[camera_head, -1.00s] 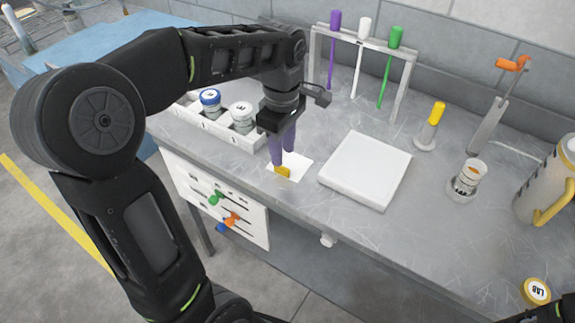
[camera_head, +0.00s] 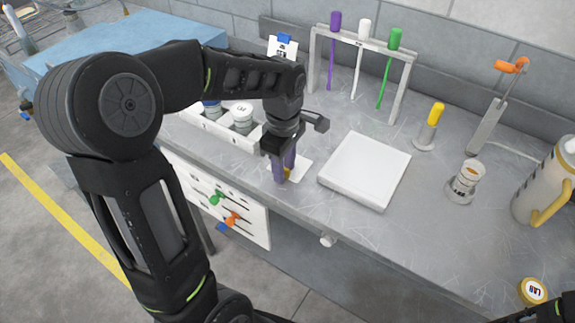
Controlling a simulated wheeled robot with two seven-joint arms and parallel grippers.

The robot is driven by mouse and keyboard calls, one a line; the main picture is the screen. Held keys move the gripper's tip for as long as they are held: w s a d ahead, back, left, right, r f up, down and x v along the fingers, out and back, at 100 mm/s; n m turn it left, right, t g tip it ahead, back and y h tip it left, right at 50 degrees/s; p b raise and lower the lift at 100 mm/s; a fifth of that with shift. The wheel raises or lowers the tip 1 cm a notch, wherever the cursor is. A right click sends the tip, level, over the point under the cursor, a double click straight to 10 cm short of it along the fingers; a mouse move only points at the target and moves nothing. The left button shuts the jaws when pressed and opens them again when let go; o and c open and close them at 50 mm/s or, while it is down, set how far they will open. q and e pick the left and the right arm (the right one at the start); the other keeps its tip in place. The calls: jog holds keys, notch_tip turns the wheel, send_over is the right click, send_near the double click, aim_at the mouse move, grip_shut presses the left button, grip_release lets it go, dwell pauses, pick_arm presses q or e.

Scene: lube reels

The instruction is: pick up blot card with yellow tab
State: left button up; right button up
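The blot card (camera_head: 303,164) is a white sheet lying flat on the bench, left of the white square slab. Its yellow tab (camera_head: 288,174) shows only in part at the near edge, behind and beside a finger. My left gripper (camera_head: 284,176) points down with its purple fingers at the tab. One finger is in front of the tab and the other is farther back. I cannot tell whether they press on it. Of my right arm only a dark part shows at the lower right corner; its gripper is not in view.
The white slab (camera_head: 366,171) is close on the right. A white tray (camera_head: 216,127) with jars is on the left. A rack (camera_head: 366,42) with purple, white and green swabs stands behind. A yellow-topped holder (camera_head: 425,142), a small jar (camera_head: 463,183) and a jug (camera_head: 545,190) are farther right.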

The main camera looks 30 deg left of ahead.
dwell(0.4)
pick_arm(q)
grip_shut()
dwell(0.4)
